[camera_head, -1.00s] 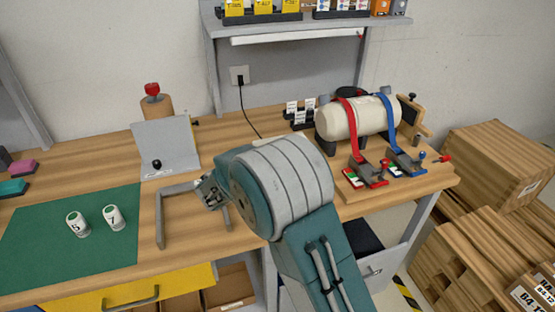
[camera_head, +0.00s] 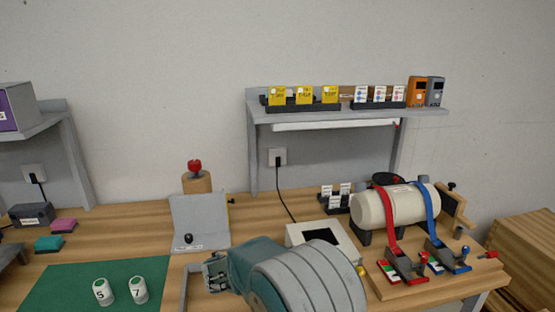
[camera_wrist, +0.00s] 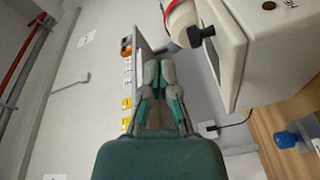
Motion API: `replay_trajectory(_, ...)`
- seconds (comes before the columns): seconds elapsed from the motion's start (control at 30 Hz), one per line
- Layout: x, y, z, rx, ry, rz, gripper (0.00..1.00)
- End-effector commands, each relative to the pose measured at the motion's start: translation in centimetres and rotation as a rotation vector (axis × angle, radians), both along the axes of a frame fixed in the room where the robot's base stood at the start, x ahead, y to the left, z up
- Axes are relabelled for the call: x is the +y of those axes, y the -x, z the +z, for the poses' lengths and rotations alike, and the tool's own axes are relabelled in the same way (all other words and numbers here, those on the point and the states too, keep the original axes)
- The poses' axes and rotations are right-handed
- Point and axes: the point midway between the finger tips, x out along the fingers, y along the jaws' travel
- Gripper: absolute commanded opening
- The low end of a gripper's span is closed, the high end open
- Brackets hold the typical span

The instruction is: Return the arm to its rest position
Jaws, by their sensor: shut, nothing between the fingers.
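My gripper (camera_wrist: 158,75) shows in the wrist view with its grey and green fingers together and nothing between them. It points toward the grey wall and shelf, clear of any grasped object. In the head view my teal and grey arm is folded low at the bottom centre, in front of the workbench (camera_head: 130,215). I cannot make out the fingertips there. A white box with a dark window (camera_head: 312,232) stands just behind the arm, which partly hides it.
A white tank (camera_head: 375,210) with red and blue straps stands at the right. Two numbered white cylinders, 5 (camera_head: 103,292) and 7 (camera_head: 138,290), stand on a green mat (camera_head: 60,285) at left. A wall shelf (camera_head: 440,111) holds yellow and white cards. A grey tilted panel (camera_head: 205,222) stands left of the arm.

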Motion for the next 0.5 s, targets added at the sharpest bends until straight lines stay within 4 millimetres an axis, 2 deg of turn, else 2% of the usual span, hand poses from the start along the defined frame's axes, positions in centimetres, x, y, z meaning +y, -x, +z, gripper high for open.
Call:
replay_trajectory(0.03, -1.9, 1.0, 1.1, 0.039, -0.052, -0.041, 0.00)
replay_trajectory(0.2, -6.8, 4.9, 2.6, 0.188, -0.234, -0.136, 0.00)
replay_trajectory(0.3, -9.1, 7.5, 3.2, 0.260, -0.350, -0.168, 0.00)
replay_trajectory(0.5, -12.0, 12.9, 3.8, 0.366, -0.595, -0.184, 0.00)
